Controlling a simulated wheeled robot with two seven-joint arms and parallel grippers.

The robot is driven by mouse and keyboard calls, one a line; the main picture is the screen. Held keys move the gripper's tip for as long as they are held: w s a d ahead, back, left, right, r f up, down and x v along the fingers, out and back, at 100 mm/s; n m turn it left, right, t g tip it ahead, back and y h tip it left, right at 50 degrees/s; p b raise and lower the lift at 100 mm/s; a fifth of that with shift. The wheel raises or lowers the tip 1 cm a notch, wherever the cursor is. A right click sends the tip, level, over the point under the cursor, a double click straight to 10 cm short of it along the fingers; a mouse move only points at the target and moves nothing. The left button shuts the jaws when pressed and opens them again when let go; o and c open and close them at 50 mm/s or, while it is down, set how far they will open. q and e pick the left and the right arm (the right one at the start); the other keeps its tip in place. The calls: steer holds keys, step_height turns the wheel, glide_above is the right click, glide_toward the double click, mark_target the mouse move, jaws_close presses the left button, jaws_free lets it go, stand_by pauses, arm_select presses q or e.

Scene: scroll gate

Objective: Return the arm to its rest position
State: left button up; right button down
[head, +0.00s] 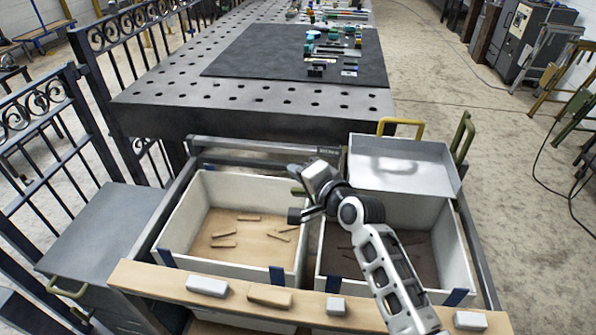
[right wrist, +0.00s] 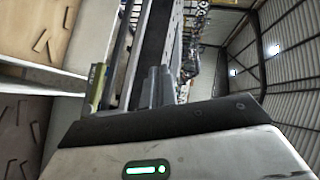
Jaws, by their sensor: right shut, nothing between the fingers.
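My right arm reaches in from the bottom right of the head view. Its right gripper (head: 296,172) is over the area between the two bins, near the inner wall of the left bin (head: 190,215). The gripper is shut and empty. The right wrist view shows the gripper's grey finger end (right wrist: 157,86) ahead of its pale body with a green light. My left arm and left gripper are not in view. The right bin (head: 455,250) has a dark floor and is partly hidden by my right arm.
A grey panel with handles (head: 440,180) lies over the back of the right bin. Another grey panel (head: 105,230) is at the left. A wooden rail (head: 150,277) with several small blocks runs along the front. A perforated table (head: 160,95) stands behind, near an iron fence (head: 100,40).

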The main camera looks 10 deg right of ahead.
steer(key=s+d+f+n+g+h, duration=0.1)
steer(key=s+f+n, duration=0.5)
steer(key=s, duration=0.8)
steer(key=s+d+f+n+g+h, duration=0.2)
steer(key=s+d+f+n, duration=0.4)
steer(key=s+f, duration=0.5)
steer(key=s, duration=0.3)
steer(key=shift+s+f+g+h, duration=0.15)
steer(key=shift+g+h, duration=0.15)
steer(key=shift+h, duration=0.1)
